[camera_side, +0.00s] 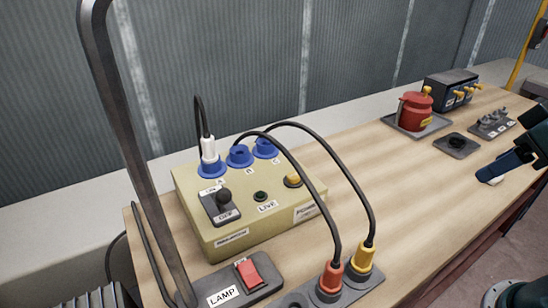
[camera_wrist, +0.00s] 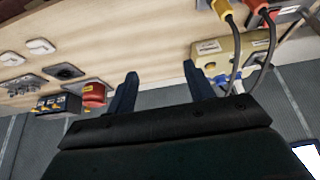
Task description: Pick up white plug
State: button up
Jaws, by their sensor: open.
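The white plug (camera_side: 208,148) stands upright in the blue socket marked A at the back left of the beige power box (camera_side: 250,243). Its black cable rises from its top. The two other blue sockets, B (camera_side: 240,156) and C (camera_side: 265,147), show no white plug. My gripper (camera_side: 490,176) is at the right edge in the side view, over the bench's front side and far from the plug. In the wrist view my gripper (camera_wrist: 160,78) has its fingers apart with nothing between them.
A red plug (camera_side: 330,278) and a yellow plug (camera_side: 366,258) with arching black cables stand before the box. A grey lamp post (camera_side: 125,130) rises at left by the lamp switch (camera_side: 250,273). A red isolator (camera_side: 415,110) stands far back. The middle bench (camera_side: 400,180) is clear.

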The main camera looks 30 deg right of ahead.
jog(key=w+a+r+n+y, duration=0.15)
jog(key=w+a+r, duration=0.3)
jog(key=w, duration=0.65)
jog(key=w+a+r+n+y, duration=0.1)
jog(key=w+a+r+n, duration=0.4)
jog(key=w, duration=0.7)
jog(key=n+g+y, duration=0.1)
jog(key=n+y, duration=0.1)
jog(key=n, duration=0.1)
send_near(207, 133)
jog(key=r, duration=0.1)
jog(key=shift+s+d+r+m, duration=0.15)
jog(key=shift+d+m, duration=0.1)
jog(key=shift+d, duration=0.15)
jog(key=shift+x, duration=4.3)
jog(key=shift+x, duration=2.55)
